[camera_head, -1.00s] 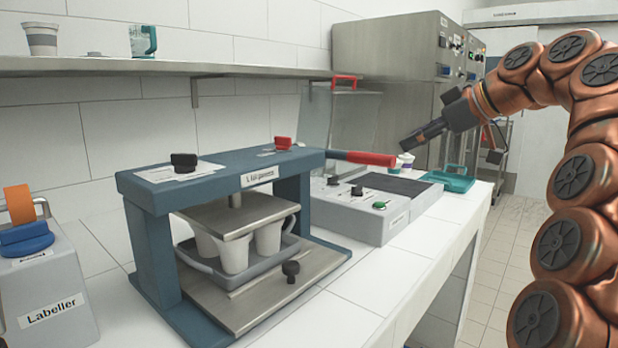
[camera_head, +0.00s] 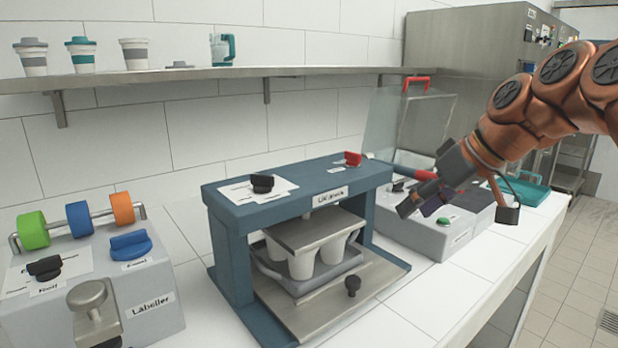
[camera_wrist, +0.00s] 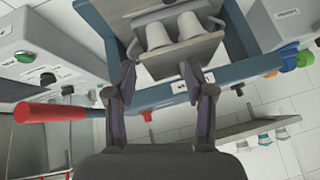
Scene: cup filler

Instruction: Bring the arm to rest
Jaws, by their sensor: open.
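My gripper (camera_head: 422,203) is open and empty in the head view. It hangs at the end of my copper-coloured arm, to the right of the blue press and in front of the grey sealing machine, above the counter. In the wrist view my gripper (camera_wrist: 160,92) shows its two fingers spread apart with nothing between them. The blue press (camera_head: 232,225) stands beyond the fingers, with several white cups (camera_head: 302,262) in a grey tray (camera_head: 268,270) under its plate. Whether the fingers touch anything cannot be told from the head view, but they look apart from the press.
A labeller (camera_head: 150,290) with coloured rolls stands at the left. The grey sealing machine (camera_head: 425,236) and its raised clear lid are close behind my gripper. A wall shelf (camera_head: 200,76) holds cups and a jug. The white counter's front right (camera_head: 415,310) is clear.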

